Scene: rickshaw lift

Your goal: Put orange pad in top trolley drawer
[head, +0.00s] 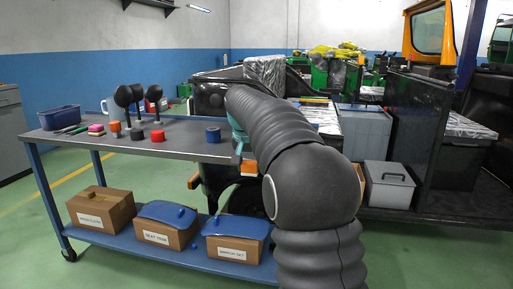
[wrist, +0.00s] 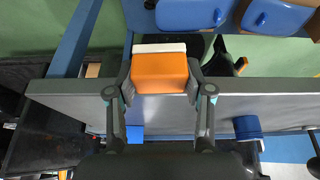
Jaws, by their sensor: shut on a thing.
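The orange pad (wrist: 160,73), a block with a white layer along one side, is held between the two fingers of my gripper (wrist: 160,82) in the wrist view. The gripper is shut on it, near the edge of the grey bench top. In the head view my dark ribbed arm covers most of the gripper; its teal part (head: 237,137) shows by the bench's right end. A grey cabinet (head: 11,130) stands at the far left of the head view, cut off by the frame. I cannot tell whether it is the trolley, and no open drawer shows.
The bench (head: 170,146) carries a blue bin (head: 60,118), black knobs, small coloured parts and a blue cylinder (head: 213,135). Its lower shelf (head: 160,256) holds labelled cardboard boxes. A rickshaw and grey boxes stand at right. Green floor is open at left.

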